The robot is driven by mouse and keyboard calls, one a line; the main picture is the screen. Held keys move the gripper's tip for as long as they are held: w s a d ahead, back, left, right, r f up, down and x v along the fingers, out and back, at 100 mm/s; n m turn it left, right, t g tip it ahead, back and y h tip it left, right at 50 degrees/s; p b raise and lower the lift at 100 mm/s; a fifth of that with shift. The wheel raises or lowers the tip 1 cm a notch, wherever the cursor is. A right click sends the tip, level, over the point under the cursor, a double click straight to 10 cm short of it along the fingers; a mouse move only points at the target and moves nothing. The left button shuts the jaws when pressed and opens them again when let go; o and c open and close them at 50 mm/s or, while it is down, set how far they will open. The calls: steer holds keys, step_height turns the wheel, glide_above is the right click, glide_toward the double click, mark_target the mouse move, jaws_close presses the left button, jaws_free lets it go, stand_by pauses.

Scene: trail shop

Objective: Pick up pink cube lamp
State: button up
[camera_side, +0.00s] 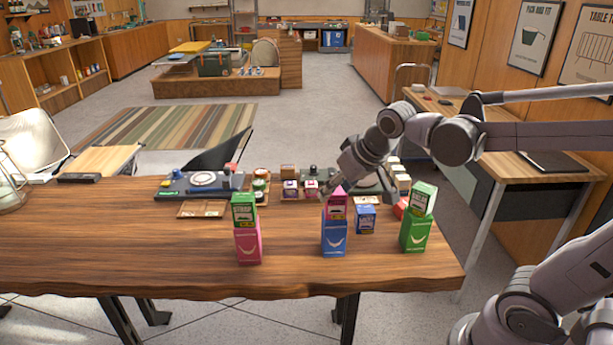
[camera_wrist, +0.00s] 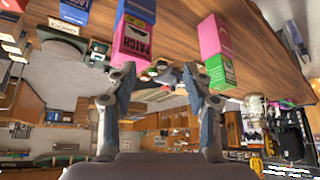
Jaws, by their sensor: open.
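Nothing shows plainly as a pink cube lamp. A small pink cube-like item (camera_side: 310,188) sits at the back of the table, but I cannot tell whether it is a lamp. A pink box (camera_side: 337,205) stands on a blue box (camera_side: 334,238); the pink box also shows in the wrist view (camera_wrist: 132,42). Another pink box (camera_side: 248,243) has a green box (camera_side: 243,207) on top; it shows in the wrist view too (camera_wrist: 214,38). My gripper (camera_side: 328,186) is open and empty, close to the pink box on the blue one; its fingers (camera_wrist: 159,76) are spread in the wrist view.
On the wooden table (camera_side: 120,240), stacked green boxes (camera_side: 415,233) and a small blue box (camera_side: 365,219) stand to the right. A tray with a round plate (camera_side: 203,180) and several small items line the back. The table's left front is clear.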

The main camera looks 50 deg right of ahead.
steer(key=w+d+f+m+h, duration=0.1)
steer(key=w+d+m, duration=0.15)
steer(key=w, duration=0.35)
steer(key=w+d+m+h, duration=0.1)
steer(key=w+d, duration=0.3)
steer(key=w, duration=0.2)
steer(key=m+g+h, duration=0.1)
steer(key=m+g, duration=0.1)
steer(key=m, duration=0.1)
glide_toward(311, 182)
steer(key=x, duration=0.4)
steer(key=shift+w+d+f, duration=0.15)
steer(key=shift+w+f, duration=0.1)
steer(key=shift+f, duration=0.05)
steer(key=shift+s+x, duration=0.2)
steer(key=shift+x, duration=2.7)
steer(key=shift+f, duration=0.15)
steer(key=shift+c, duration=0.3)
steer(key=c, duration=0.9)
